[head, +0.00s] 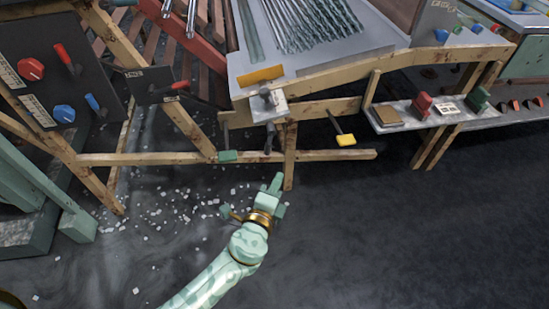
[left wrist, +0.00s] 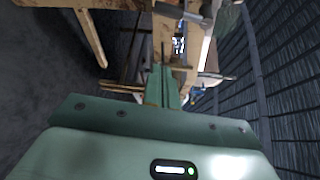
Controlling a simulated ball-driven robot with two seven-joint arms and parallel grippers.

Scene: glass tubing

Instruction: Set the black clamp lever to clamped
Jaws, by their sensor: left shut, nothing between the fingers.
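The black clamp lever (head: 269,138) hangs down below a pale bracket plate (head: 270,108) on the wooden bench frame in the head view. My left gripper (head: 277,181) is below the lever, apart from it in the picture, with its fingers pointing up toward the frame. It is shut and empty. In the left wrist view its green fingers (left wrist: 164,85) point at the frame, with a label plate (left wrist: 178,43) beyond the tips. I cannot make out the lever's setting. My right gripper is not in view.
A green-ended lever (head: 228,156) and a yellow-ended lever (head: 346,140) flank the black one. A wooden crossbar (head: 330,154) runs behind. Glass rods (head: 310,25) lie on the table above. White bits litter the floor at left; the floor at right is clear.

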